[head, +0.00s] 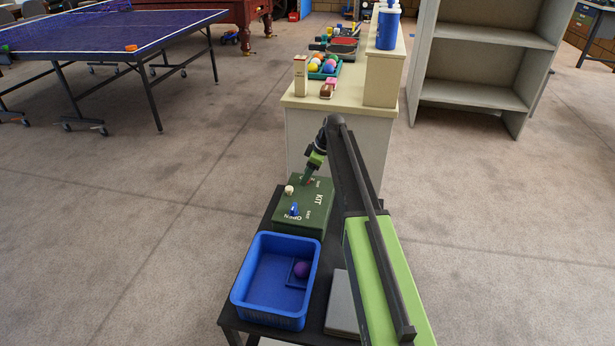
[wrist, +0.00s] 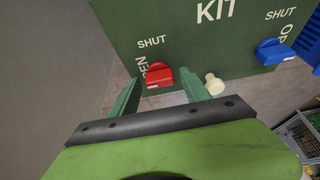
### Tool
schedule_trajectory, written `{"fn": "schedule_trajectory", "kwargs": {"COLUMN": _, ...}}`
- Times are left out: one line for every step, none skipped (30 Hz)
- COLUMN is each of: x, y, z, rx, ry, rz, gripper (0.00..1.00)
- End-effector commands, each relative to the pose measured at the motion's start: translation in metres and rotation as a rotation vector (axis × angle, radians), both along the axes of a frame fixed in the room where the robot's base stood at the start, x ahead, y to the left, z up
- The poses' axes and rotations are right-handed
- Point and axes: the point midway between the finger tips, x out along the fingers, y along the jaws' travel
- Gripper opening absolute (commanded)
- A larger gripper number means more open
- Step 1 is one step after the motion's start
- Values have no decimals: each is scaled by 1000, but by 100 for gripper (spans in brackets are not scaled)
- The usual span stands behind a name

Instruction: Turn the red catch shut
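The green kit box (head: 318,214) stands on a dark stand, with KIT, SHUT and OPEN lettered on it. The red catch (wrist: 158,77) shows in the wrist view below one SHUT label, its left end beside the sideways OPEN label. My gripper (wrist: 158,75) is open, its two green fingertips on either side of the red catch; I cannot tell whether they touch it. In the head view my gripper (head: 308,178) is over the far part of the box and mostly hides the red catch. A blue catch (wrist: 271,50) also sits on the box, and in the head view (head: 294,209).
A white knob (wrist: 214,84) protrudes beside the red catch. A blue bin (head: 258,268) with a purple ball (head: 302,269) stands in front of the box. A cabinet (head: 350,135) stands just behind. Open floor lies to the left.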

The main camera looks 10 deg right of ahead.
Motion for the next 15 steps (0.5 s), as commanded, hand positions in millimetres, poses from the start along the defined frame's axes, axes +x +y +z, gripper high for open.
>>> {"fn": "schedule_trajectory", "kwargs": {"x": 0, "y": 0, "z": 0, "rx": 0, "ry": 0, "rz": 0, "gripper": 47}}
{"fn": "schedule_trajectory", "kwargs": {"x": 0, "y": 0, "z": 0, "rx": 0, "ry": 0, "rz": 0, "gripper": 43}}
{"fn": "schedule_trajectory", "kwargs": {"x": 0, "y": 0, "z": 0, "rx": 0, "ry": 0, "rz": 0, "gripper": 38}}
{"fn": "schedule_trajectory", "kwargs": {"x": 0, "y": 0, "z": 0, "rx": 0, "ry": 0, "rz": 0, "gripper": 34}}
{"fn": "schedule_trajectory", "kwargs": {"x": 0, "y": 0, "z": 0, "rx": 0, "ry": 0, "rz": 1, "gripper": 30}}
{"fn": "schedule_trajectory", "kwargs": {"x": 0, "y": 0, "z": 0, "rx": 0, "ry": 0, "rz": 1, "gripper": 25}}
{"fn": "schedule_trajectory", "kwargs": {"x": 0, "y": 0, "z": 0, "rx": 0, "ry": 0, "rz": 1, "gripper": 21}}
{"fn": "schedule_trajectory", "kwargs": {"x": 0, "y": 0, "z": 0, "rx": 0, "ry": 0, "rz": 1, "gripper": 17}}
{"fn": "schedule_trajectory", "kwargs": {"x": 0, "y": 1, "z": 0, "rx": 0, "ry": 0, "rz": 1, "gripper": 12}}
{"fn": "schedule_trajectory", "kwargs": {"x": 0, "y": 1, "z": 0, "rx": 0, "ry": 0, "rz": 1, "gripper": 8}}
{"fn": "schedule_trajectory", "kwargs": {"x": 0, "y": 1, "z": 0, "rx": 0, "ry": 0, "rz": 1, "gripper": 4}}
{"fn": "schedule_trajectory", "kwargs": {"x": 0, "y": 1, "z": 0, "rx": 0, "ry": 0, "rz": 1, "gripper": 0}}
{"fn": "schedule_trajectory", "kwargs": {"x": 0, "y": 1, "z": 0, "rx": 0, "ry": 0, "rz": 1, "gripper": 0}}
{"fn": "schedule_trajectory", "kwargs": {"x": 0, "y": 1, "z": 0, "rx": 0, "ry": 0, "rz": 1, "gripper": 0}}
{"fn": "schedule_trajectory", "kwargs": {"x": 0, "y": 1, "z": 0, "rx": 0, "ry": 0, "rz": 0, "gripper": 0}}
